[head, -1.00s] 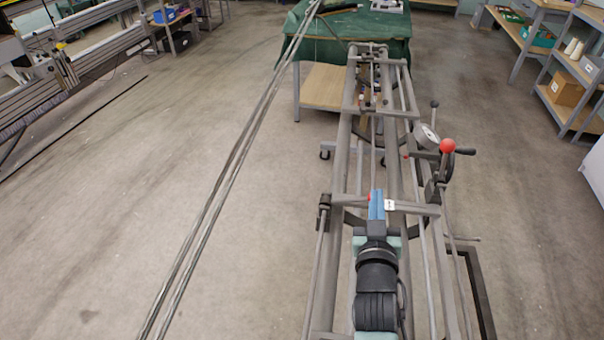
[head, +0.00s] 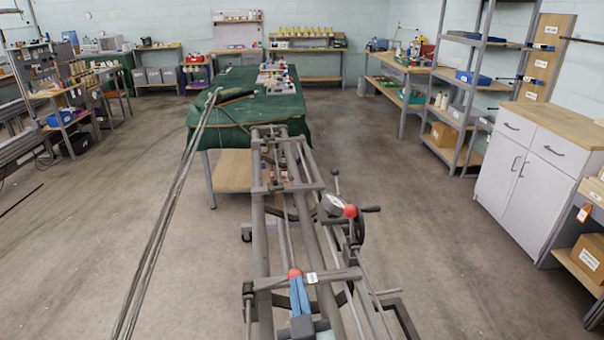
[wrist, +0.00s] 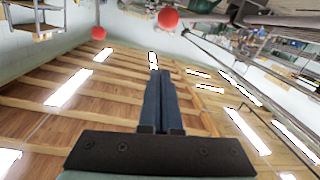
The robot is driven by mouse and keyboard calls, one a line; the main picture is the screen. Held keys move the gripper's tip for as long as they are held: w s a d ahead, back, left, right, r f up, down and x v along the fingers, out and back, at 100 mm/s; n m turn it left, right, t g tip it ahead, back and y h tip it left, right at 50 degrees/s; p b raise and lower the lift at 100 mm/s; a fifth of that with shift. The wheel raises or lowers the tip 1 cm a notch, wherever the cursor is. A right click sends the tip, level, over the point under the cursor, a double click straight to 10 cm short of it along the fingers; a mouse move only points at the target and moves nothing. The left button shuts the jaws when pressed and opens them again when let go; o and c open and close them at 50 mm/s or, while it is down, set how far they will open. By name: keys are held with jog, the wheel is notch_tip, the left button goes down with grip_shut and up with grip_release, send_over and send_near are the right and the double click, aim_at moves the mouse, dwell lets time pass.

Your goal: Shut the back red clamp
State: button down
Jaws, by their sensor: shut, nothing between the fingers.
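A near red knob (head: 295,273) shows by the front crossbar of the grey frame (head: 262,235). A second red knob (head: 350,211) stands farther back on a lever beside a round dial. I take these knobs to be the red clamps' handles; their clamp jaws cannot be made out. My gripper (head: 299,284) is shut and empty, its blue fingertips just below the near knob in the picture. Contact cannot be told. In the wrist view, my closed fingers (wrist: 158,74) point toward a large red knob (wrist: 168,18), apart from it in the picture; a smaller red knob (wrist: 99,32) is at upper left.
Long rods (head: 165,215) run along the left of the frame. A green-covered table (head: 200,118) stands behind it. A dial (head: 332,204) and black crank handles are close to the far knob. A white cabinet (head: 525,190) is at right. Open floor lies on both sides.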

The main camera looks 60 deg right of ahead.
jog(key=shift+b+v, duration=0.5)
jog(key=shift+v, duration=1.8)
jog(key=shift+r, duration=0.1)
jog(key=w+a+r+t+y+p, duration=0.15)
jog(key=w+a+r, duration=0.25)
jog(key=r, duration=0.4)
jog(key=w+a+r+n+t+p, duration=0.1)
jog(key=w+a+r+t, duration=0.25)
jog(key=r, duration=0.45)
jog(key=w+a+r+t+y+p, duration=0.15)
jog(key=w+a+r, duration=0.3)
jog(key=r, duration=0.45)
jog(key=s+a+r+n+t+y+p, duration=0.1)
jog(key=s+a+r+n+t+y, duration=0.2)
jog(key=a+r, duration=0.7)
jog(key=s+a+r+n+t+y+p, duration=0.1)
jog(key=s+a+r+n+t+y, duration=0.2)
jog(key=a+r+t+y, duration=0.3)
jog(key=s+a+r+y, duration=0.1)
jog(key=a+r, duration=0.3)
jog(key=r, duration=0.6)
jog(key=shift+s+r, duration=0.15)
jog(key=shift+r, duration=0.1)
jog(key=shift+a, duration=0.1)
